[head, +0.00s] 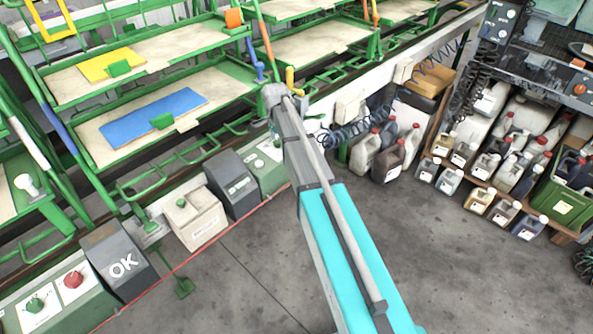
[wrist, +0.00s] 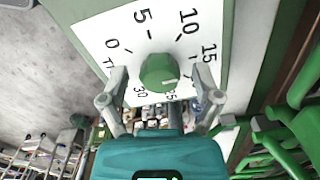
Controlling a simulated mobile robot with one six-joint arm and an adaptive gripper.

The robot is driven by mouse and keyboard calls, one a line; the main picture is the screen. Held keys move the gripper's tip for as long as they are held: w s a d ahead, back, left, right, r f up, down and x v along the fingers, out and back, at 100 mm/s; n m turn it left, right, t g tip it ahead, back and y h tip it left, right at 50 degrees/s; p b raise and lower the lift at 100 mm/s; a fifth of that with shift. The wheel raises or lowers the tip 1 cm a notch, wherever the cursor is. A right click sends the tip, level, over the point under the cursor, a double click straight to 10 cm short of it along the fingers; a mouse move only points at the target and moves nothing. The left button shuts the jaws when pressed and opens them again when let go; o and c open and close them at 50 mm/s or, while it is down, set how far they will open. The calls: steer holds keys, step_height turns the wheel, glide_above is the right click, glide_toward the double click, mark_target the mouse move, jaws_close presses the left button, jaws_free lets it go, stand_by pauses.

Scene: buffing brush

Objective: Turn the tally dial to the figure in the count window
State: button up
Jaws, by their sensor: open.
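The tally dial shows in the wrist view as a green round knob (wrist: 158,73) on a white scale plate (wrist: 92,38). Figures 0, 5, 10, 15 and 30 are readable around it; those at the lower edge are partly hidden. A pale mark on the knob's lower right side points toward the lower figures, but I cannot tell which one. My gripper (wrist: 159,76) is open, with one finger on each side of the knob; I cannot tell whether they touch it. In the head view my arm partly covers the green panel (head: 268,166). I can read no count-window figure.
Dark grey boxes (head: 232,184) and a white box with a green button (head: 198,219) stand along the line. An OK box (head: 118,258) is at lower left. Green racks (head: 150,150) hold trays behind. Jugs (head: 389,152) stand right; the floor (head: 440,260) is clear.

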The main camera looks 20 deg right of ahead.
mark_target(279, 142)
steer(key=n, duration=0.5)
steer(key=shift+n, duration=0.4)
steer(key=n, duration=0.6)
steer(key=shift+d, duration=0.1)
steer(key=n, duration=0.6)
steer(key=shift+n, duration=0.3)
steer(key=n, duration=0.5)
steer(key=shift+d+n, duration=0.1)
steer(key=shift+n, duration=0.2)
steer(key=shift+r+p, duration=0.25)
steer(key=shift+p, duration=0.05)
step_height(279, 142, up, 14)
steer(key=p, duration=1.4)
steer(key=s+f+m+b, duration=0.1)
steer(key=s+m, duration=0.3)
steer(key=s, duration=0.9)
steer(key=s+a+f+m+b, duration=0.1)
steer(key=s+m, duration=0.4)
steer(key=s, duration=0.8)
steer(key=shift+f+b, duration=0.75)
steer(key=shift+b, duration=0.05)
